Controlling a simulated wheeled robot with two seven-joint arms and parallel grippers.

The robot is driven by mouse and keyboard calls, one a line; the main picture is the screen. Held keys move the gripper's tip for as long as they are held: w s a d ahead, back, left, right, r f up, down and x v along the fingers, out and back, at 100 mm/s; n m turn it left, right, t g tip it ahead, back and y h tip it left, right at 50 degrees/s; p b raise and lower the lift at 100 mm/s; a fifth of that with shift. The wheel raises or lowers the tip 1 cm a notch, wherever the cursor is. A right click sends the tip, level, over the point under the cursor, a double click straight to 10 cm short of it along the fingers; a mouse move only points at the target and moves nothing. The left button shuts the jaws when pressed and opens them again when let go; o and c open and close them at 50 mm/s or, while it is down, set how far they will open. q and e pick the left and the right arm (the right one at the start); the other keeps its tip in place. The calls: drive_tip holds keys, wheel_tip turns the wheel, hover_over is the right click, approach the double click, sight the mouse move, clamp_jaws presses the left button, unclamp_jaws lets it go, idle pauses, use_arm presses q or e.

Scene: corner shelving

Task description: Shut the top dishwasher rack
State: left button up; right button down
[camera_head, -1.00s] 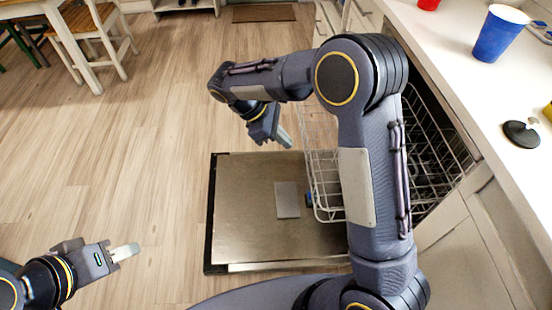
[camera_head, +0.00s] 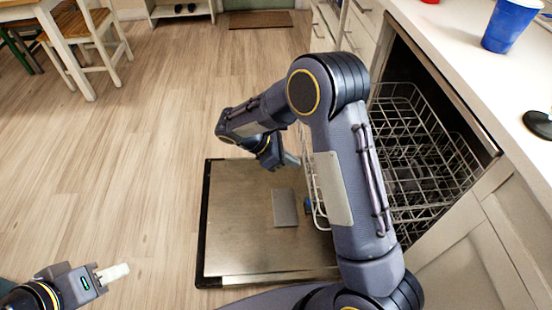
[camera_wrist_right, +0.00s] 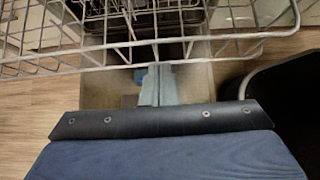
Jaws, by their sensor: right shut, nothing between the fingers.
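The top dishwasher rack (camera_head: 437,165) is a wire basket in the head view, pulled partly out over the lowered dishwasher door (camera_head: 240,225). My upper right arm hides its middle. In the right wrist view its front rim (camera_wrist_right: 60,70) crosses the picture. My right gripper (camera_head: 291,160) is shut and empty, at the outer front side of the rack. In the wrist view its fingertips (camera_wrist_right: 158,72) overlap the front rim; whether they touch it I cannot tell. My left gripper (camera_head: 124,270) is low at the left over the floor, away from the rack; its finger opening is unclear.
The counter (camera_head: 470,75) runs along the right above the dishwasher, with a blue cup (camera_head: 510,25) on it. A table and chairs (camera_head: 95,45) stand at the far left. The wooden floor (camera_head: 130,170) left of the door is clear.

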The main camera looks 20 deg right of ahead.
drive_tip(key=shift+s+d, duration=0.25)
drive_tip(key=shift+d, duration=0.65)
drive_tip(key=shift+d, duration=0.1)
drive_tip(key=shift+s+d+r, duration=0.1)
drive_tip(key=shift+s+d, duration=0.05)
drive_tip(key=shift+d, duration=0.2)
drive_tip(key=s+d+p, duration=0.1)
drive_tip(key=s+d, duration=0.2)
drive_tip(key=d, duration=0.8)
drive_tip(key=s+d+p, duration=0.2)
drive_tip(key=s+d, duration=0.1)
drive_tip(key=d, duration=0.9)
drive_tip(key=s+d+p, duration=0.1)
drive_tip(key=s+d, duration=0.2)
drive_tip(key=d, duration=0.8)
drive_tip(key=shift+d+p, duration=0.2)
drive_tip(key=shift+p, duration=0.15)
drive_tip(key=shift+d, duration=0.4)
drive_tip(key=shift+s+d+r, duration=0.1)
